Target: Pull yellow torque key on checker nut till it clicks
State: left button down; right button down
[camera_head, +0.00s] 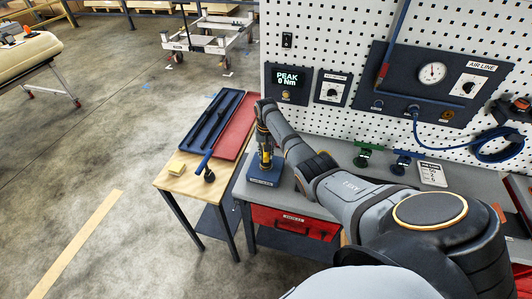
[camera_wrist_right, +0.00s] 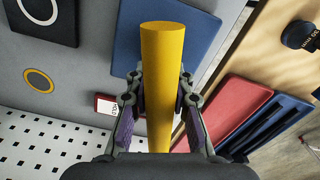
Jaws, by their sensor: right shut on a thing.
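The yellow torque key (camera_wrist_right: 163,75) is a smooth yellow cylinder in the right wrist view, running up the middle of the picture. My right gripper (camera_wrist_right: 162,95) is shut on it, with a finger on each side. In the head view my right gripper (camera_head: 262,132) is over the checker on its blue base (camera_head: 264,178), at the bench's left end. The blue base also shows behind the key in the wrist view (camera_wrist_right: 200,35). The checker nut itself is hidden. The panel display (camera_head: 288,80) reads PEAK 0 Nm. My left gripper is not in view.
A pegboard (camera_head: 350,48) stands behind the bench.

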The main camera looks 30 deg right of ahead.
jog(key=shift+r+m+p, duration=0.3)
jog(key=shift+m+p, duration=0.45)
jog(key=shift+m, duration=1.25)
jog(key=shift+f+m, duration=0.25)
jog(key=shift+m, duration=0.45)
jog(key=m, duration=0.5)
jog(key=shift+m, duration=0.5)
jog(key=shift+r, duration=3.75)
